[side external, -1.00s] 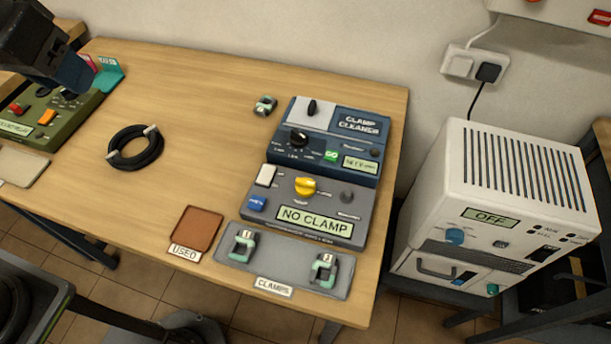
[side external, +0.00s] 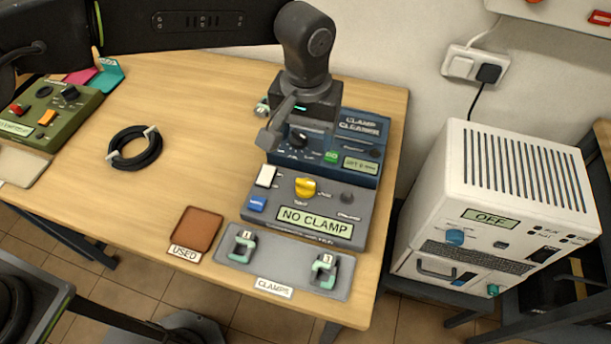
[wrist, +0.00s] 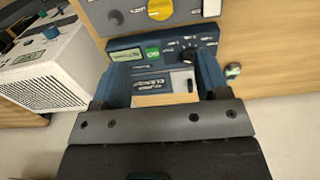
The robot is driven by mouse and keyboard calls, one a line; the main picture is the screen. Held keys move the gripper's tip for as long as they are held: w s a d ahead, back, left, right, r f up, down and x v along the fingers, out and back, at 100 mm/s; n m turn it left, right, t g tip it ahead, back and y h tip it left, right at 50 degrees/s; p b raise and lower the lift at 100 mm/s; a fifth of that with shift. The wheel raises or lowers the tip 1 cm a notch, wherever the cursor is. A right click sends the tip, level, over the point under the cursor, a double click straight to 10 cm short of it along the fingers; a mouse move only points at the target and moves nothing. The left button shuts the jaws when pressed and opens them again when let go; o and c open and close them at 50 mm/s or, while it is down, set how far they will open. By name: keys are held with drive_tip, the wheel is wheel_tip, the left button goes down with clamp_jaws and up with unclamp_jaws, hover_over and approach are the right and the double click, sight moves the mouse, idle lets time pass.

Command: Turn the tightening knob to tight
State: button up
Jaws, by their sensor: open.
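The yellow knob (side external: 305,188) sits on the grey panel (side external: 275,222), whose screen (side external: 315,222) reads NO CLAMP. I take it as the tightening knob; its small labels are too blurred to read surely. It also shows at the top of the wrist view (wrist: 160,10). My gripper (side external: 284,128) is open and empty above the blue clamp cleaner (side external: 352,160), behind the grey panel and apart from the yellow knob. In the wrist view its two fingers (wrist: 163,75) frame the cleaner. My gripper hides part of the cleaner's top.
The cleaner has a black knob (side external: 298,138) and a green GO button (side external: 330,157). Two clamps (side external: 243,247) lie on the grey clamps tray (side external: 285,262) in front. A brown USED pad (side external: 197,228) and a black cable coil (side external: 135,148) lie left. A white OFF unit (side external: 500,190) stands right.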

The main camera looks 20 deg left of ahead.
sight(306, 182)
wheel_tip(306, 182, down, 13)
drive_tip(key=shift+f, duration=0.15)
idle(0.4)
drive_tip(key=c, duration=0.9)
